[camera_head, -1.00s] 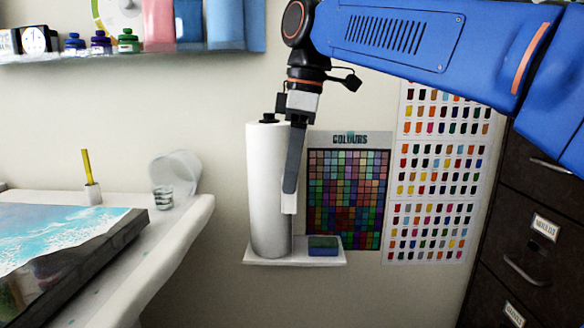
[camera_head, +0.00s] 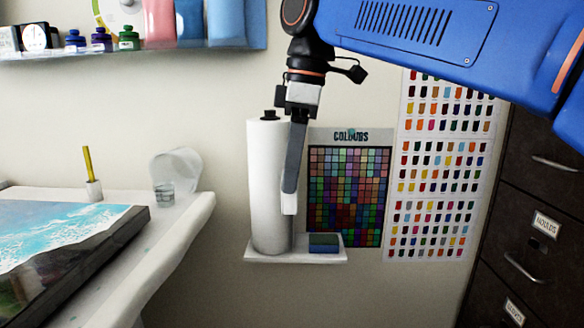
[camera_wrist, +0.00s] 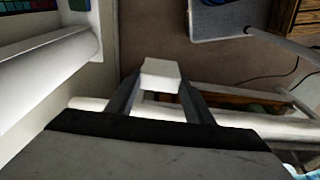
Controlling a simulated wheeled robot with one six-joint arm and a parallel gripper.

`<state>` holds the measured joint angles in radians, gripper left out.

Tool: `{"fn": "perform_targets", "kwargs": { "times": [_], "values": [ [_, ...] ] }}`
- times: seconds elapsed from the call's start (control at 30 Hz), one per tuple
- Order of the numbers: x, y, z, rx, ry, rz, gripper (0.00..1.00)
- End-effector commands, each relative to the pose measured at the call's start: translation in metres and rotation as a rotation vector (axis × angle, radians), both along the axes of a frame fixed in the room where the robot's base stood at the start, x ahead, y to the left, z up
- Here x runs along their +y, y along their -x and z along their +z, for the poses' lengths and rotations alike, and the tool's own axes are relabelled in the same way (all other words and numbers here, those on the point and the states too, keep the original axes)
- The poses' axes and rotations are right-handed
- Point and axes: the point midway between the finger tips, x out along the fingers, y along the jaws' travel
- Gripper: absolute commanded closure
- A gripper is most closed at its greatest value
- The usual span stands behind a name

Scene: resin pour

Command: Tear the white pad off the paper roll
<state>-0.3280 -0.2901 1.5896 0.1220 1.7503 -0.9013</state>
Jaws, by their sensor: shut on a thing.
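The paper roll (camera_head: 268,190) stands upright on a small white wall shelf (camera_head: 262,257). In the wrist view the pale cylinder at the upper left (camera_wrist: 50,65) appears to be the roll. My gripper (camera_head: 290,192) points down along the roll's right side. It is shut on the white pad (camera_head: 289,204), which shows below the fingertips in the head view. In the wrist view the pad (camera_wrist: 160,74) sits between the two finger ends, apart from the pale cylinder. Whether any strip still joins pad and roll is hidden.
A blue and green sponge-like block (camera_head: 323,243) lies on the shelf right of the roll. Colour charts (camera_head: 348,190) hang on the wall behind. A white table (camera_head: 185,215) with a painting and cups stands left, and a dark cabinet (camera_head: 530,210) right.

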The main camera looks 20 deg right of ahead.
Motion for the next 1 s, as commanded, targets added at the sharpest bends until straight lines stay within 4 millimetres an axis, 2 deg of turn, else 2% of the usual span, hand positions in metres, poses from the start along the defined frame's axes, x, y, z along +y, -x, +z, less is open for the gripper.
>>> {"fn": "perform_targets", "kwargs": {
  "times": [0.63, 1.0],
  "values": [
    [0.006, 0.019, 0.005, 0.000, 0.000, 0.001, 0.80],
    [0.007, 0.022, 0.006, 0.000, 0.000, 0.000, 0.80]
  ]
}}
